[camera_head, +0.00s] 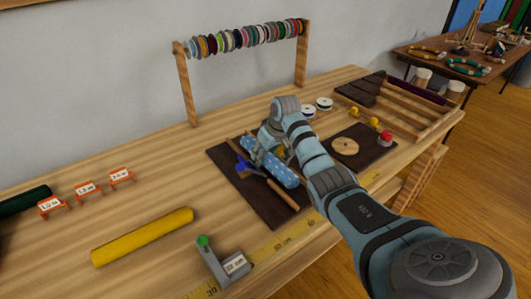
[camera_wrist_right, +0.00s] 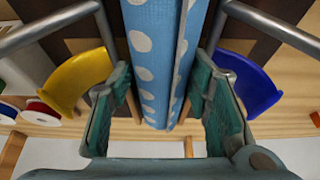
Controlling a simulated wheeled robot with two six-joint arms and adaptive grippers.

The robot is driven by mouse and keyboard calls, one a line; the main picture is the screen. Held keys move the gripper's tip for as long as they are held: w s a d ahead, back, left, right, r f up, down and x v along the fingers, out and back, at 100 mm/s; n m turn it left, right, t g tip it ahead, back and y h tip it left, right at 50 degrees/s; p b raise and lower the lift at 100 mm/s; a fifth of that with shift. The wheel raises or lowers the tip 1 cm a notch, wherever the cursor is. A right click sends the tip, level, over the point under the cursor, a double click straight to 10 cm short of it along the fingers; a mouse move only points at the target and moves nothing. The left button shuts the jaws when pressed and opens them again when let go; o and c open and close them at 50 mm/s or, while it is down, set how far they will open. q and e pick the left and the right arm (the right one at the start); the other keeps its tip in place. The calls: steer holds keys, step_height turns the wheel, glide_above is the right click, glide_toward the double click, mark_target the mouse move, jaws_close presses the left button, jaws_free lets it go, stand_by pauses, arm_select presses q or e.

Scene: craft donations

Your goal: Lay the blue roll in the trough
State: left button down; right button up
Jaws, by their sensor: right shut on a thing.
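The blue roll (camera_head: 271,163) with white dots lies slantwise over a dark board (camera_head: 275,213) on the workbench. My right gripper (camera_head: 268,152) is shut on the roll; in the right wrist view the roll (camera_wrist_right: 150,55) runs between its two teal finger pads. Light wooden rails (camera_head: 283,193) on the dark board run along beside and under the roll, and look like the trough. I cannot tell whether the roll touches them. A blue curved piece (camera_wrist_right: 250,83) and a yellow curved piece (camera_wrist_right: 82,80) flank the roll. My left gripper is not in view.
A yellow roll (camera_head: 143,236) lies at front left, beside a green-topped stand (camera_head: 213,262) and a yellow measuring tape (camera_head: 270,247). Small orange-framed signs (camera_head: 88,190) stand at left. A spool rack (camera_head: 185,85) stands behind; a slatted wooden rack (camera_head: 412,128) is at right.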

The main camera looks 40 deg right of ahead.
steer(key=o, duration=1.4)
steer(key=shift+c, duration=0.2)
steer(key=v, duration=0.7)
steer(key=shift+s+r, duration=0.2)
steer(key=shift+r, duration=0.1)
steer(key=shift+f, duration=0.15)
